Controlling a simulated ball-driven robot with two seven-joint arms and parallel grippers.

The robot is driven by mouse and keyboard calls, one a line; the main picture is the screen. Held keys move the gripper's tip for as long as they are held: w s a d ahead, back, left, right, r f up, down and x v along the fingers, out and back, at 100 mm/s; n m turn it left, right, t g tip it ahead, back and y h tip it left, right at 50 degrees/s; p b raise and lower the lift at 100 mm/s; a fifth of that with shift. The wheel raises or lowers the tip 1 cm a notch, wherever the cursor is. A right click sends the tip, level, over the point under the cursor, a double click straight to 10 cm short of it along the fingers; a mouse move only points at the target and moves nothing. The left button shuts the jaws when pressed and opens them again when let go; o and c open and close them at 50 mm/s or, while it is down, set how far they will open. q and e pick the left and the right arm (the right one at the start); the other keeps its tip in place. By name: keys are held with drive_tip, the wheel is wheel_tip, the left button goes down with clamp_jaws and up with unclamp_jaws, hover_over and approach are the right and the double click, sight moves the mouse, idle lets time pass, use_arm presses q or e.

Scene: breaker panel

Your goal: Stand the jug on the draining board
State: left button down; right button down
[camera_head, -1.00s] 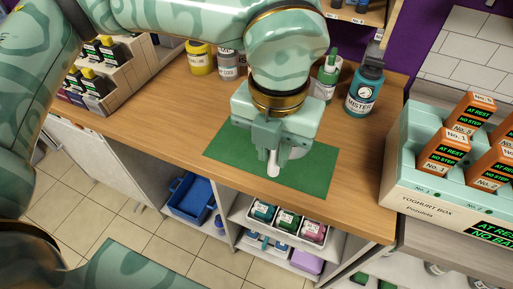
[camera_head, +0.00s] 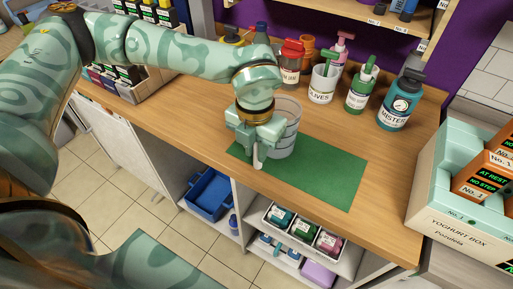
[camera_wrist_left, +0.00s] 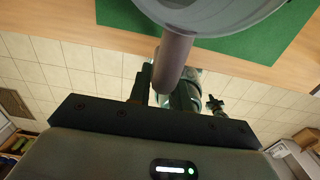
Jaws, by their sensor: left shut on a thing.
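A grey, see-through ribbed jug (camera_head: 286,127) stands upright at the left end of a flat green mat (camera_head: 325,175) on the wooden counter. Whether its base touches the mat I cannot tell. My left gripper (camera_head: 258,146) is at the jug's near left side, shut on its pale handle. In the left wrist view the handle (camera_wrist_left: 173,62) comes down between the fingers, and part of the jug's body (camera_wrist_left: 205,14) shows above, over the green mat (camera_wrist_left: 262,40). No other surface that looks like a draining board is clear. My right gripper is not in view.
Behind the mat stand an olives container (camera_head: 322,84), a green-capped bottle (camera_head: 361,91), a red-lidded jar (camera_head: 290,64) and a teal mister bottle (camera_head: 399,103). A yoghurt box (camera_head: 452,215) is at the right. The mat's right part is bare.

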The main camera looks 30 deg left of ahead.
use_arm(q)
drive_tip(key=shift+f, duration=0.1)
drive_tip(key=c, duration=1.3)
unclamp_jaws()
